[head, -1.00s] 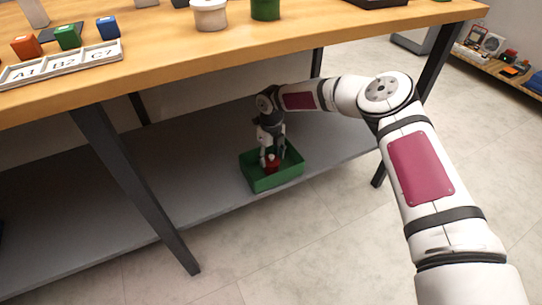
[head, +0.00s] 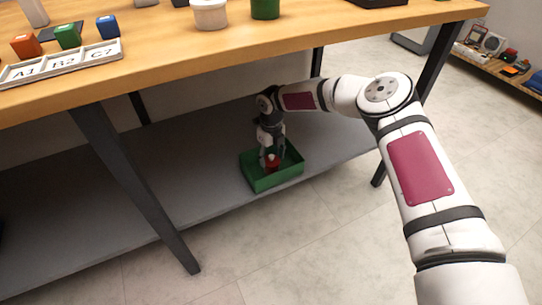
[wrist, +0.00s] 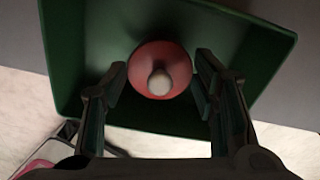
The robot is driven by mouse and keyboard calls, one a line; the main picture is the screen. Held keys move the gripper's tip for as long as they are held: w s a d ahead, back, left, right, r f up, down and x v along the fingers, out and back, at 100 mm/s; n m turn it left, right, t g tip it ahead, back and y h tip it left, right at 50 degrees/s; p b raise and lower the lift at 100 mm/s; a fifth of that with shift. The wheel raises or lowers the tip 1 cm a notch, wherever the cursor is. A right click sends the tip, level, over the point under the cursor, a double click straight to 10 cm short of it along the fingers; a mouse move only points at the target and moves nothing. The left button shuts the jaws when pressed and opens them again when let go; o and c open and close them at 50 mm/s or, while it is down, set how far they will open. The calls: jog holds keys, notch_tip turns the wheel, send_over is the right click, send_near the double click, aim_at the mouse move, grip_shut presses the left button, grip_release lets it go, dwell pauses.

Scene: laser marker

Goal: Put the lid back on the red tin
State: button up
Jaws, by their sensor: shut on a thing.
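A red round lid with a pale knob (wrist: 160,82) shows from above in the wrist view. In the head view the red thing (head: 271,164) is small, inside the green bin (head: 268,183). My gripper (head: 271,158) reaches down into the bin, and its fingers stand on both sides of the red lid. In the wrist view my gripper (wrist: 161,76) is shut on the lid at its edges. What lies under the lid is hidden, so I cannot tell whether the red tin is beneath it.
The green bin stands on the grey lower shelf (head: 190,185), near its front edge. The wooden tabletop (head: 300,40) is above my forearm. A dark table leg (head: 135,190) stands left of the bin.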

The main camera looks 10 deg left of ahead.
dwell(0.4)
jog(key=o, duration=0.9)
jog(key=o, duration=0.5)
jog(key=shift+r, duration=0.15)
jog(key=shift+r+p, duration=1.95)
jog(key=shift+r, duration=1.4)
grip_shut()
